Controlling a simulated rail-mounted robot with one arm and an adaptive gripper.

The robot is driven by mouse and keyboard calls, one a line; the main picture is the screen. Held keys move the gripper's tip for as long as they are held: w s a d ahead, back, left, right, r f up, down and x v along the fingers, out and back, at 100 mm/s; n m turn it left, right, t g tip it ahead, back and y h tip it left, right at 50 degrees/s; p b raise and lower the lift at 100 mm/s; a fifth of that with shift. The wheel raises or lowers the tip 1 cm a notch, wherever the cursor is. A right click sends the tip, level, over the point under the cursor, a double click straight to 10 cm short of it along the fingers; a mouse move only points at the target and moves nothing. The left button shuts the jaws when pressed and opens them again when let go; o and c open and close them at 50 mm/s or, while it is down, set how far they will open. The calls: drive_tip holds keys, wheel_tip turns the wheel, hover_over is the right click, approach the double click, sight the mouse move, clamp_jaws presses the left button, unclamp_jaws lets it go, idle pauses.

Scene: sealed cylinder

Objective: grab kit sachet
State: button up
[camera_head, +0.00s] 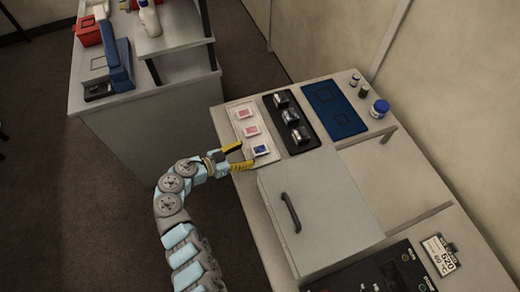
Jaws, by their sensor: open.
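A pale tray (235,112) lies at the left end of the bench. Two red-and-white sachets lie on it, one toward the back (244,114) and one in the middle (251,131). A blue-and-white sachet (261,150) lies at its front end. Which of them is the kit sachet, I cannot tell from their print. My gripper (236,158) has yellow fingers and is open at the tray's front left edge. Its fingers point toward the blue sachet, with nothing visible between them. Whether a finger touches the tray is unclear.
Beside the tray are a black tray (300,138) with metal containers and a blue mat (334,110). Small bottles (379,108) stand at the right. A white box with a handle (318,213) stands in front. Another bench (150,105) is at upper left.

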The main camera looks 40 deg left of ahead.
sight(259, 149)
drive_tip(key=shift+x, duration=3)
drive_tip(key=c, duration=0.9)
